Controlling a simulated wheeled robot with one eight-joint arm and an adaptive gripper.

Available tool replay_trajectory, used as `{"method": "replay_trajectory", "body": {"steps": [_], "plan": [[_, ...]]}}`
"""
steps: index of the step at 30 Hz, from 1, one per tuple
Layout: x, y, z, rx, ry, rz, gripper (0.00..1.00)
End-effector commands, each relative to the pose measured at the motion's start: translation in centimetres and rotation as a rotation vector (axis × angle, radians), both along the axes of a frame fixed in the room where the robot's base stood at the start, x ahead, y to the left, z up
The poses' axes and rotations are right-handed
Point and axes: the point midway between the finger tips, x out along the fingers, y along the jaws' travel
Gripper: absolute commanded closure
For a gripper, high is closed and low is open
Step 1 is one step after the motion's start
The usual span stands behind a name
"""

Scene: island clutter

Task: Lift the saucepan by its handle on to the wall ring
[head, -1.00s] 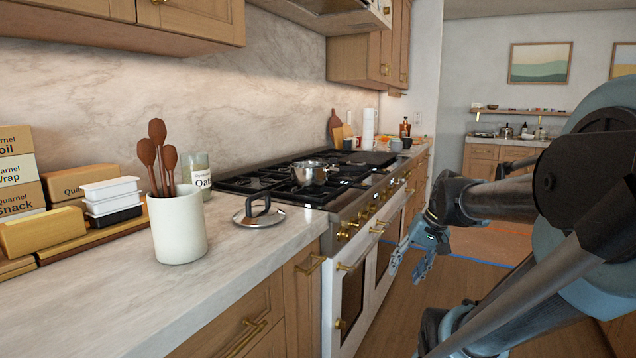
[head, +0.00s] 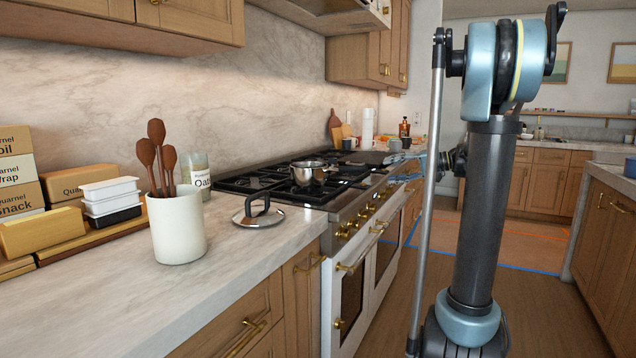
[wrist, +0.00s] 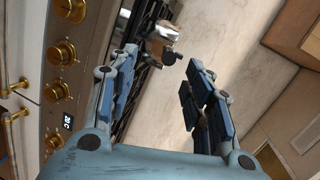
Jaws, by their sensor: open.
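The saucepan (head: 308,173) is a small shiny steel pan standing on the stove grates in the head view. A dark part that looks like its handle shows at its right side. My gripper (wrist: 163,60) is open and empty, apart from the pan. I cannot make out the wall ring in either view.
The stove (head: 340,200) has brass knobs along its front edge. A lid with a black handle (head: 258,212) lies on the near counter beside a white utensil crock (head: 177,228). Bottles and a board stand beyond the stove. The floor right of the stove is open.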

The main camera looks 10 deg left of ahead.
Motion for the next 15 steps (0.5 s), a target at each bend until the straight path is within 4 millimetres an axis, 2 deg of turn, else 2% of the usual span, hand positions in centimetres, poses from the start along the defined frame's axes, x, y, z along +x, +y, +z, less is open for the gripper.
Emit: {"method": "replay_trajectory", "body": {"steps": [3, 7, 11, 15], "plan": [[1.5, -0.9, 0.8, 0.048, -0.019, -0.001, 0.54], [2.2, -0.9, 1.1, 0.071, -0.029, 0.0, 0.54], [2.5, 0.5, 1.0, 0.073, -0.029, 0.002, 0.54], [3.0, 2.7, 0.6, 0.073, -0.029, 0.003, 0.54]]}}
